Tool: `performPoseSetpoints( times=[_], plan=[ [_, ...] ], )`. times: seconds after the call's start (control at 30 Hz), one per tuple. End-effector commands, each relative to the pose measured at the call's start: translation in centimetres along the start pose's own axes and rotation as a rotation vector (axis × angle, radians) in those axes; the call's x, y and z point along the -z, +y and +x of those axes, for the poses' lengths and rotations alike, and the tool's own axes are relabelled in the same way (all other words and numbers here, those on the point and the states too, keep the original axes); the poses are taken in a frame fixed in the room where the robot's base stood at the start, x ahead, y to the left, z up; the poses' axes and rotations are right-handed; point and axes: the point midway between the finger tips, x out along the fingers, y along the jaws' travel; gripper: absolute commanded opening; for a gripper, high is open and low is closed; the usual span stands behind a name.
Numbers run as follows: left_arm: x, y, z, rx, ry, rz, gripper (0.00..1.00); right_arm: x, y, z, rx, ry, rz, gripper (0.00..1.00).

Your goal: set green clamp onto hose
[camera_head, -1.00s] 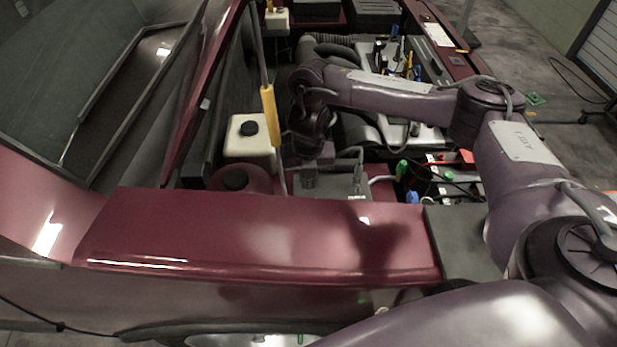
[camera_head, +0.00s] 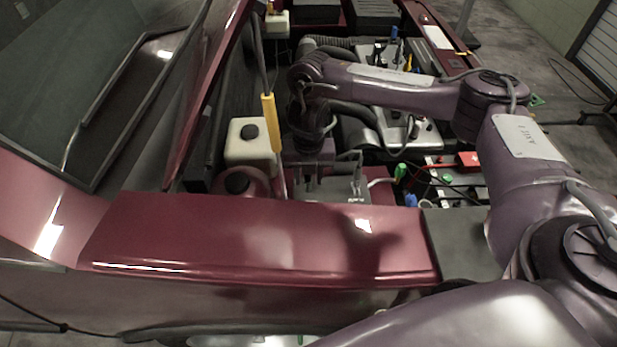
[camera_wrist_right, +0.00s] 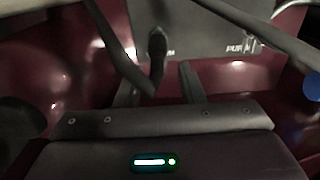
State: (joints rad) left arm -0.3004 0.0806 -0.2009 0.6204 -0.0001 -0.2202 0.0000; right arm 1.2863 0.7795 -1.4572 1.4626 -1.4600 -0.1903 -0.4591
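My right gripper (camera_head: 316,178) points down into the engine bay, behind the red front panel. A small green-topped thing (camera_head: 400,171) stands to the right of the gripper, and a green piece (camera_head: 447,179) lies further right. I cannot tell which, if either, is the green clamp. No green clamp shows in the wrist view. My left gripper is not in view.
A white reservoir (camera_head: 248,150) with a black cap and a yellow-handled rod (camera_head: 269,120) stand left of the gripper. A grey box (camera_head: 340,187) lies under it. The red front panel (camera_head: 250,235) is close in front.

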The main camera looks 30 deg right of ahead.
Motion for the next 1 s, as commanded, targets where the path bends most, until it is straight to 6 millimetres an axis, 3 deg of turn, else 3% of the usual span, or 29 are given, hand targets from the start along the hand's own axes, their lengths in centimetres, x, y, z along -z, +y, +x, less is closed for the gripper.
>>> performPoseSetpoints(
  times=[0.03,0.1,0.33,1.0],
  plan=[
    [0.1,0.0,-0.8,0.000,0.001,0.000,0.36,-0.1,0.0,-1.6,-0.001,-0.004,-0.002,0.35],
    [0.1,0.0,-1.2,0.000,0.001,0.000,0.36,-0.1,0.0,-2.8,-0.001,-0.005,-0.001,0.35],
    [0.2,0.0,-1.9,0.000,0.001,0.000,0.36,-0.1,0.0,-5.5,-0.001,-0.002,-0.001,0.35],
    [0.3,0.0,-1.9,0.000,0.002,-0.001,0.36,0.0,0.0,-5.8,0.000,0.000,0.000,0.35]
  ],
)
